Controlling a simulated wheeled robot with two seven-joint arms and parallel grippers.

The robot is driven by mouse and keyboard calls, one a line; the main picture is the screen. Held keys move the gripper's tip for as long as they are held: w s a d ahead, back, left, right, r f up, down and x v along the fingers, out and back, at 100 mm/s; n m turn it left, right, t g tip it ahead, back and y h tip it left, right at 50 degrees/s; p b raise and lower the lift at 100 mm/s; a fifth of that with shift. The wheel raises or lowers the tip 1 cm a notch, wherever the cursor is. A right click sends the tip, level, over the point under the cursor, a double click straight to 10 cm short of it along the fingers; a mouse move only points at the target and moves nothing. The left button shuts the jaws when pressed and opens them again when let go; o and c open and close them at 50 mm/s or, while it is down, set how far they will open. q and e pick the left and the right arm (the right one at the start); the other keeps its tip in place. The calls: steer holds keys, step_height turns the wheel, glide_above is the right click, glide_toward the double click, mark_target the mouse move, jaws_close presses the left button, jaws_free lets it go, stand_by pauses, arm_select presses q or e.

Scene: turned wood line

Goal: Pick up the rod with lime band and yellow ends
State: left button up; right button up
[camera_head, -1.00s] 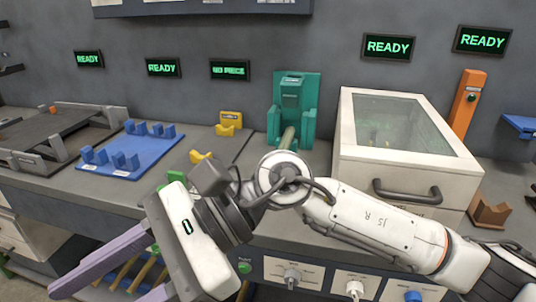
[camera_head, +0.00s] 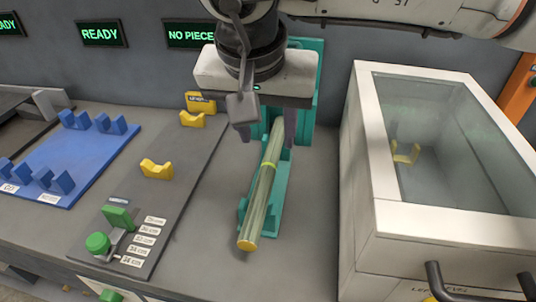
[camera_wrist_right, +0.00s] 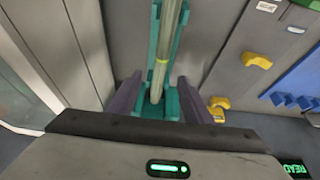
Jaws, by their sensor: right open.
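The rod (camera_head: 258,198) is pale greenish with a lime-yellow band and a yellow near end. It rests on the teal stand (camera_head: 283,185), sloping down towards me. Its far end is hidden behind my right gripper (camera_head: 268,132) in the head view. That gripper is open, pointing down, with one lilac finger on each side of the rod's upper part. In the right wrist view, the rod (camera_wrist_right: 168,45) and its band show between and beyond the open fingers (camera_wrist_right: 160,88); I cannot tell whether they touch it. My left gripper is not in view.
A white cabinet with a glass lid (camera_head: 365,200) stands close on the right. On the left are yellow V-shaped rests (camera_head: 157,170), a panel with a green knob (camera_head: 98,243) and a blue rack (camera_head: 60,170). The grey bench in front of the rod is clear.

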mark_target(269, 161)
steer(key=x, duration=0.3)
steer(key=shift+s+f, duration=0.15)
steer(key=shift+f, duration=0.2)
steer(key=x, duration=0.2)
steer(key=p+x, duration=0.1)
steer(key=x, duration=0.2)
steer(key=shift+a+f, duration=0.15)
steer(key=shift+f, duration=0.05)
jaws_close()
